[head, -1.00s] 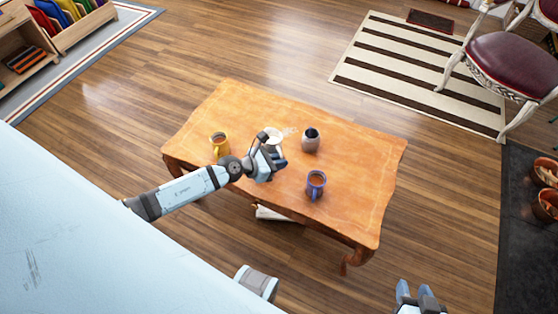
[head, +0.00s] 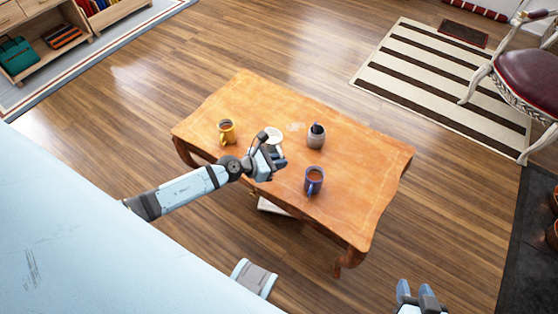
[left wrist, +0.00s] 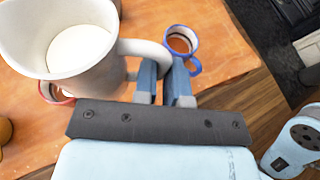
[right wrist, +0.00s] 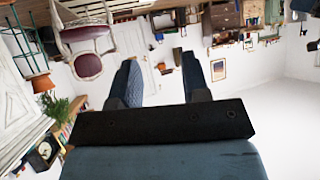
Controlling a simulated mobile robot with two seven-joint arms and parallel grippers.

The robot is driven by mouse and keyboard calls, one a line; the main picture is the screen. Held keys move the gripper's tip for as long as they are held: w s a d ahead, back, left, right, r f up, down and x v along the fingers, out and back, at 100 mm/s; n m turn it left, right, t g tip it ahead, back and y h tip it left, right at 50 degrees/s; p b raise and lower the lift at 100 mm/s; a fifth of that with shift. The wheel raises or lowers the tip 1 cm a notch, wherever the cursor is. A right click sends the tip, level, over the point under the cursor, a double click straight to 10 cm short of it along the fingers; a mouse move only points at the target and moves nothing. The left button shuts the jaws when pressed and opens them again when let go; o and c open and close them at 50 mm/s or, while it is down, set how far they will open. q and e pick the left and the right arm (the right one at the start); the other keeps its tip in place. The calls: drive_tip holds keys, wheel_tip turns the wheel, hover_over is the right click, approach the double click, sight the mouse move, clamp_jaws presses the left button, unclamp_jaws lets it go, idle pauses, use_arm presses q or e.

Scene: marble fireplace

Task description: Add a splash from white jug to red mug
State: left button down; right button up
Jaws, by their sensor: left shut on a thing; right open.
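The white jug (left wrist: 100,72) fills the upper left of the left wrist view, with white liquid inside. My left gripper (left wrist: 166,68) is shut on its handle. In the head view the jug (head: 273,136) is partly hidden behind my left gripper (head: 275,159), over the table's left half. The red mug (left wrist: 66,101) shows only as a bit of rim and side below the jug in the left wrist view; the jug covers the rest. I cannot make it out in the head view. My right gripper (head: 419,291) is open and empty, off the table at the lower right; its spread fingers (right wrist: 156,72) show in the right wrist view.
The table's right end is clear. A chair (head: 525,80) stands at the upper right.

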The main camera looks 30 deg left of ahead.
use_arm(q)
drive_tip(key=n+h+b, duration=0.1)
drive_tip(key=n+g+h+b, duration=0.1)
drive_tip(key=n+b, duration=0.1)
drive_tip(key=a+f+n+h+b, duration=0.1)
drive_tip(key=shift+w+n+b, duration=0.4)
use_arm(e)
drive_tip(key=shift+w+a+t+y, duration=0.25)
drive_tip(key=shift+a+t+y, duration=0.05)
drive_tip(key=shift+a, duration=0.2)
drive_tip(key=shift+f, duration=0.3)
use_arm(q)
drive_tip(key=shift+w+a, duration=0.1)
drive_tip(key=shift+a, duration=0.05)
use_arm(e)
drive_tip(key=shift+d+f, duration=0.1)
